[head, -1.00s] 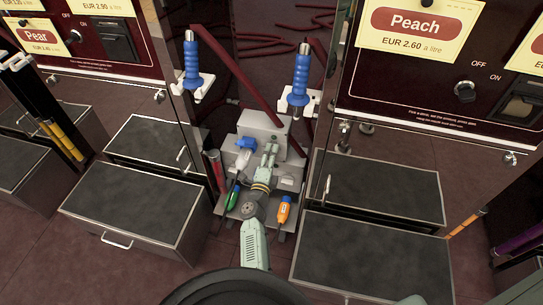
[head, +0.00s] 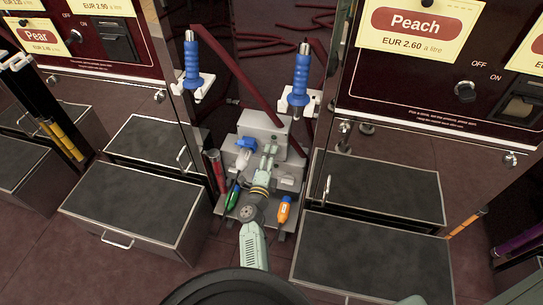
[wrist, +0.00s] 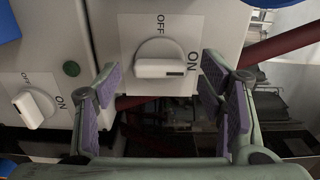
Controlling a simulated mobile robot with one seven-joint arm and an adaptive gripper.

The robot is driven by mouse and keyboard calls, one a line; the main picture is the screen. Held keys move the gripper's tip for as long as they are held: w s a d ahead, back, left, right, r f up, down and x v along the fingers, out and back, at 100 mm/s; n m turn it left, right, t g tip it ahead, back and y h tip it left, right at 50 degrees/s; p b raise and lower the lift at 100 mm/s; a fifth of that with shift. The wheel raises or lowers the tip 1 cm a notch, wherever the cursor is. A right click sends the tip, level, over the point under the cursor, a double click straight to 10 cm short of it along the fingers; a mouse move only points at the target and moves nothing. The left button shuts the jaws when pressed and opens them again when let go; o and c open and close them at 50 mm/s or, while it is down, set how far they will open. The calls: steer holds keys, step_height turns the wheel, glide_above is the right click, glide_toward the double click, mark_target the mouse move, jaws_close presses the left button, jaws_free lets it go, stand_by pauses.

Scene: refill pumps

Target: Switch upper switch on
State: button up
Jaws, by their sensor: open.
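A white rotary switch (wrist: 160,60) sits on a pale panel between my fingers in the wrist view. OFF is printed above its knob and ON to its right. The knob's bar lies level, with a dark mark at its right end. A second white switch (wrist: 35,108), also marked OFF and ON, is on another pale face at the left. My gripper (wrist: 164,95) is open and empty, with its purple pads on either side below the central switch. In the head view my gripper (head: 268,150) is in front of the grey pump unit (head: 262,123), whose switches I cannot make out.
Two blue-handled nozzles (head: 191,62) (head: 300,78) hang above the unit. A dark red hose (head: 235,72) crosses behind it. Blue (head: 245,142), green (head: 233,194) and orange (head: 284,208) parts sit close around my gripper. Grey-topped steps (head: 137,208) (head: 372,258) stand on both sides.

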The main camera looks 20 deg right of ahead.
steer(key=v, duration=1)
steer(key=shift+s+a, duration=0.3)
